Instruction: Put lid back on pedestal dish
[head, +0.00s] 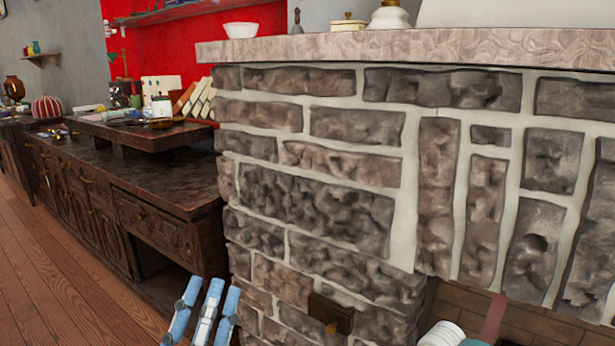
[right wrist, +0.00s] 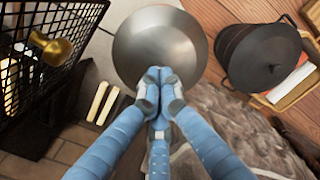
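In the head view, a pale rounded vessel with a gold band (head: 390,14) stands on the mantel at the top edge, its upper part cut off. I cannot tell whether it is the pedestal dish. I cannot identify the lid for certain. My left gripper (head: 210,284) is at the bottom, well below the mantel, with its blue fingers apart and empty. In the right wrist view, my right gripper (right wrist: 159,82) has its fingertips together. They overlap the lower edge of a round grey metallic piece (right wrist: 160,42); I see no grip on it.
The stone mantel (head: 440,47) also holds a white bowl (head: 240,30) and a small lidded box (head: 348,23). A dark sideboard (head: 165,175) stands left. The right wrist view shows a black wire basket (right wrist: 75,17) and a black lidded pot (right wrist: 262,55).

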